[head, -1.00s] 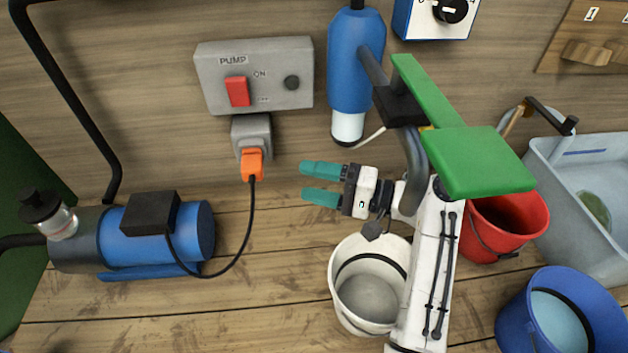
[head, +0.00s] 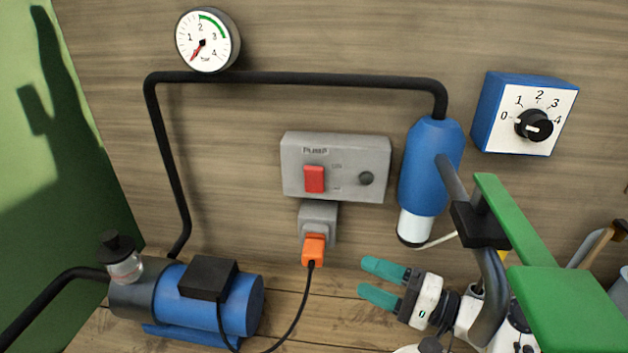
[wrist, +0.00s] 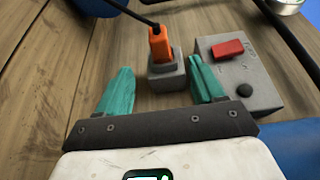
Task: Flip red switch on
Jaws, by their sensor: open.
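The red switch (head: 314,179) is a rocker on a grey box marked PUMP (head: 349,187), fixed to the wooden wall. The box also has a dark round lamp or button (head: 366,178). My gripper (head: 371,281) is open and empty, below and to the right of the box, with its teal fingers pointing left. In the wrist view the red switch (wrist: 228,49) lies beyond and to the right of the right finger, not touched. The fingers (wrist: 162,89) are spread apart there. The ON label is too blurred to read now.
An orange plug (head: 313,250) sits in a grey socket (head: 319,220) under the box. A blue filter cylinder (head: 431,168) hangs right of the box. A blue pump (head: 190,299) stands at lower left. A gauge (head: 206,40) and a blue dial box (head: 526,114) are on the wall.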

